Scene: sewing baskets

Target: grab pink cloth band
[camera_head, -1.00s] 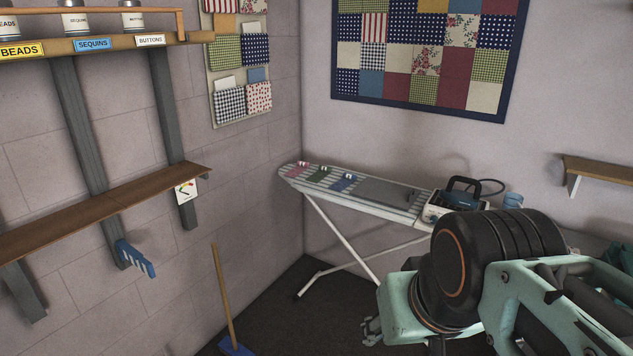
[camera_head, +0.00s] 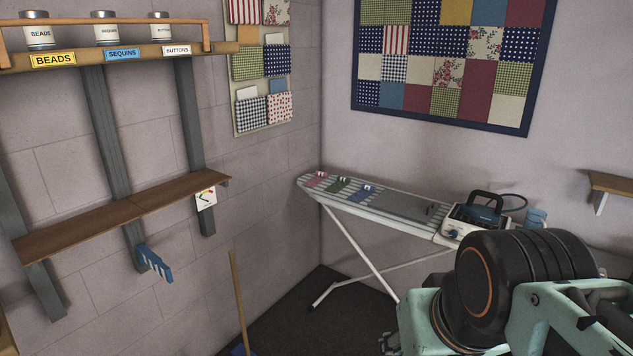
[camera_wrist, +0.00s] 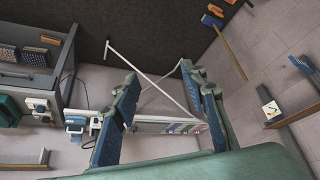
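The pink cloth band (camera_head: 318,179) lies on the striped far-left end of the ironing board (camera_head: 392,207). A green band (camera_head: 338,185) and a blue band (camera_head: 363,192) lie to its right on the same board. In the wrist view my gripper (camera_wrist: 160,73) is open, with its two fingers well apart. My gripper is empty and away from the board. In the head view my arm fills the lower right and its fingers are mostly out of frame.
An iron (camera_head: 482,215) stands on the board's right part, with a blue cup (camera_head: 536,217) beside it. A wall shelf (camera_head: 120,215) with a blue brush (camera_head: 155,262) below it is at left. A broom (camera_head: 239,300) stands near the wall. Dark floor (camera_head: 340,325) before the board is free.

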